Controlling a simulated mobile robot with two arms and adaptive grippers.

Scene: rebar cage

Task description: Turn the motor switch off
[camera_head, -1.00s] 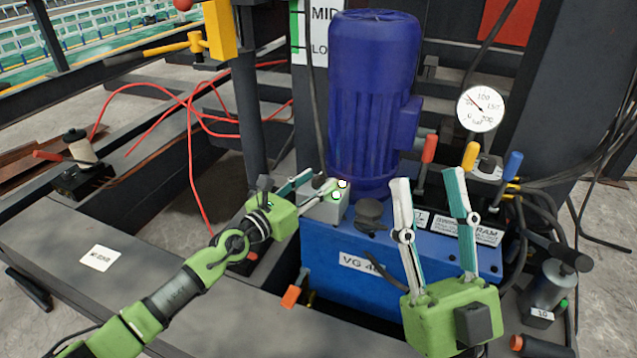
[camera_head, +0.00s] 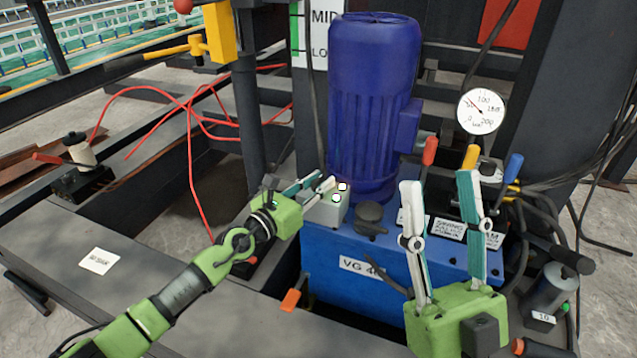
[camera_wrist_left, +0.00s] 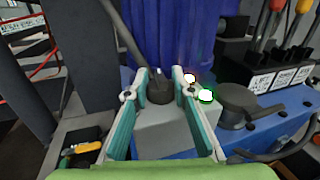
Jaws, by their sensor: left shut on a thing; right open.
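The motor switch is a dark round knob (camera_wrist_left: 160,88) on top of a light grey box (camera_wrist_left: 165,135), seen in the left wrist view. My left gripper (camera_head: 325,184) has its fingers on both sides of the knob and is shut on it; in the head view the fingers hide the knob. The box (camera_head: 325,213) sits on the blue power unit beside the motor. My right gripper (camera_head: 440,180) is open and empty in front of the lever bank.
The tall blue motor (camera_head: 372,100) stands right behind the switch box. A dark cap (camera_head: 370,216) sits to its right. Levers with red (camera_head: 429,152), yellow (camera_head: 469,156) and blue (camera_head: 513,166) handles and a pressure gauge (camera_head: 480,111) are further right. Red hoses (camera_head: 192,105) lie at left.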

